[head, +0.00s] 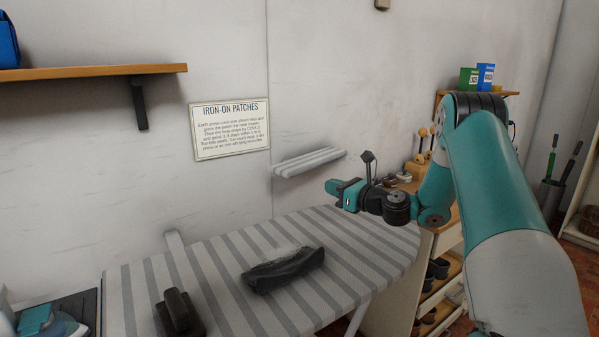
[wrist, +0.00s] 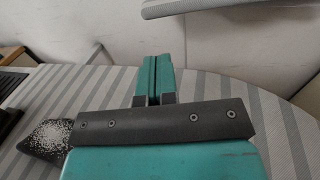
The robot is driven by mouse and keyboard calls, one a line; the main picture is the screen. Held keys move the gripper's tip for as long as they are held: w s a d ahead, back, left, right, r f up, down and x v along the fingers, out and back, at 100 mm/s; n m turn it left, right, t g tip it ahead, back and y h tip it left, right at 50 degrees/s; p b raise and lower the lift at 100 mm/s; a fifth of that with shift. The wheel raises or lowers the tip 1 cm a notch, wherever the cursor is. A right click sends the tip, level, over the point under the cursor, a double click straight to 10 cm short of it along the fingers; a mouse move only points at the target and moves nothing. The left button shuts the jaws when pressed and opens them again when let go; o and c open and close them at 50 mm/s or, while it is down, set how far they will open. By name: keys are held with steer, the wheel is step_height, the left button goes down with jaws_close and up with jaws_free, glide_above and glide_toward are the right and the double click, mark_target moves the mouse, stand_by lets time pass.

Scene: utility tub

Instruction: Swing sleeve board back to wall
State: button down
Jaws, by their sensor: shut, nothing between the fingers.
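The sleeve board (head: 310,162) is a small, narrow, grey-striped board standing out from the wall above the far edge of the big striped ironing board (head: 225,265). In the wrist view a grey padded edge, seemingly the sleeve board (wrist: 190,8), crosses the top. My gripper (head: 333,187) is over the right part of the ironing board, just below and right of the sleeve board in the head view. Its fingers (wrist: 154,68) are shut together with nothing between them, and they look apart from the sleeve board. The sleeve board's hinge is not clearly visible.
A dark crumpled cloth (head: 284,270) and a dark brown block (head: 178,312) lie on the ironing board. An iron (head: 40,322) stands at lower left. A wooden shelf (head: 95,72) and a sign (head: 230,129) are on the wall. Shelving with pots (head: 438,268) stands right.

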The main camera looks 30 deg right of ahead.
mark_target(296, 174)
steer(key=p+x, duration=0.2)
steer(key=x, duration=0.9)
steer(key=shift+p, duration=0.3)
